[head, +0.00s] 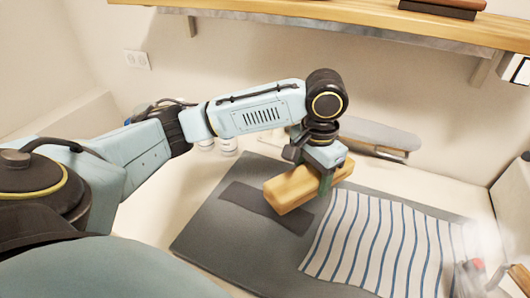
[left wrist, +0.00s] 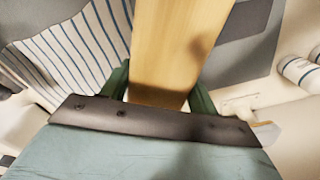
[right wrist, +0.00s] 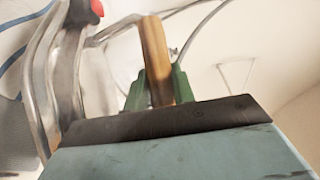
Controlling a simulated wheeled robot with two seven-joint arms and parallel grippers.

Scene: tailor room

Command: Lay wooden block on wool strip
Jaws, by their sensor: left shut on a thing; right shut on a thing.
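The wooden block (head: 292,190), a long pale-yellow bar, is in my left gripper (head: 327,178), which is shut on it. In the left wrist view the block (left wrist: 175,50) runs out between the green fingers. The wool strip (head: 262,207), flat and dark grey, lies on the grey mat (head: 210,222). In the head view the block overlaps the strip's right part; whether they touch I cannot tell. My right gripper (right wrist: 160,88) is shut on a wooden handle (right wrist: 156,60).
A blue-striped cloth (head: 375,245) lies on the mat's right part. A metal tool with a red knob (head: 476,265) stands at the right, in pale haze. A small padded board (head: 375,135) is behind the mat. A wooden shelf (head: 330,22) hangs above.

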